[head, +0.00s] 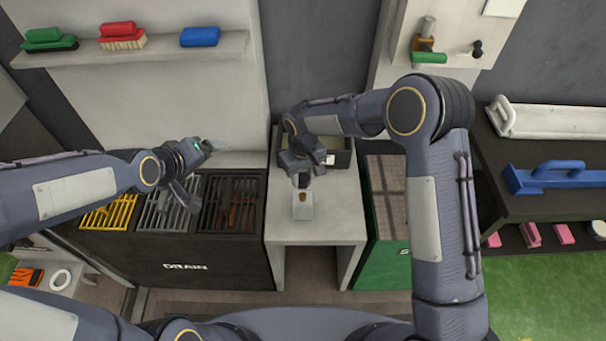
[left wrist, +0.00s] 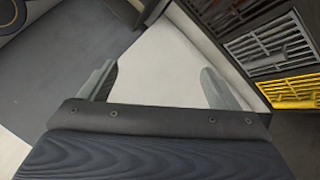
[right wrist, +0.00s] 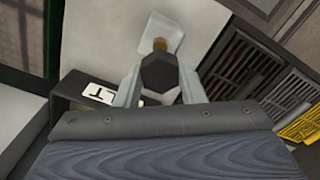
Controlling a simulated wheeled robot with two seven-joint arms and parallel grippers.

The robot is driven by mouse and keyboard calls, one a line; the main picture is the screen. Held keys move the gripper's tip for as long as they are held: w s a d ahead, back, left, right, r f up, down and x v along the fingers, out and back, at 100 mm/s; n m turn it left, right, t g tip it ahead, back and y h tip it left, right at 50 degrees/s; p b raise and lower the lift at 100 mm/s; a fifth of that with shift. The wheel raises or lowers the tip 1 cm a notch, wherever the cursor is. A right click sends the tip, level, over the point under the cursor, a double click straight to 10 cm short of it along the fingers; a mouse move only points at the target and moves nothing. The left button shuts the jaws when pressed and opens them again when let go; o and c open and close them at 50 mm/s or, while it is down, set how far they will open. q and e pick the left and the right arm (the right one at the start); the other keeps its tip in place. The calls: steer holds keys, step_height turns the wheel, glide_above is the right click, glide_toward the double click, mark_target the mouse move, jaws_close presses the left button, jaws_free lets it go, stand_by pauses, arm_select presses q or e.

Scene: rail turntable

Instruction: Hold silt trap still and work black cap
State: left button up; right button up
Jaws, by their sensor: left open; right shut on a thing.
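The silt trap appears to be the small pale block (head: 303,212) with a brass neck on the light grey stand. It also shows in the right wrist view (right wrist: 171,26), where its neck is partly hidden. My right gripper (head: 303,178) is shut on the black cap (right wrist: 159,76), a dark hexagonal piece between its fingers. The cap is close to the neck; in the head view the brass top shows below the gripper, seemingly apart from the cap. My left gripper (head: 205,170) is open and empty above the drain grates, left of the trap; its spread fingers show in the left wrist view (left wrist: 157,88).
The light grey stand (head: 315,231) is clear around the trap. A dark open box (head: 342,158) with a white label sits at its back. The drain bin (head: 170,258) with yellow, grey and dark grates is left; a green bin (head: 388,262) is right.

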arm_select(q)
steer(key=w+d+f+n+t+h, duration=0.2)
steer(key=w+d+f+n, duration=0.1)
steer(key=w+d+f, duration=0.45)
steer(key=d+f+n+t+h, duration=0.1)
steer(key=d+f+n+t, duration=0.1)
steer(key=d+f+n, duration=0.2)
steer(key=d+f+n+t+h, duration=0.1)
steer(key=d+f+n+t, duration=0.1)
steer(key=f+n, duration=0.3)
steer(key=s+d+f+n+t+h, duration=0.1)
steer(key=d+f+n+t, duration=0.2)
steer(key=d+f+n, duration=0.2)
steer(key=shift+d+f+n, duration=0.35)
steer(key=shift+n, duration=0.25)
steer(key=s+d+f+n+y, duration=0.1)
steer(key=s+f+n+y, duration=0.1)
steer(key=n, duration=0.1)
steer(key=s+f+n+y, duration=0.3)
steer(key=n, duration=0.1)
steer(key=s+d+f+n+y, duration=0.1)
steer(key=s+f+n+y, duration=0.1)
steer(key=s+f+n, duration=0.1)
steer(key=shift+d+n+t+y, duration=0.3)
steer(key=shift+n, duration=0.4)
steer(key=w, duration=1.1)
steer(key=shift+w, duration=0.4)
steer(key=c, duration=1.5)
steer(key=shift+o, duration=0.2)
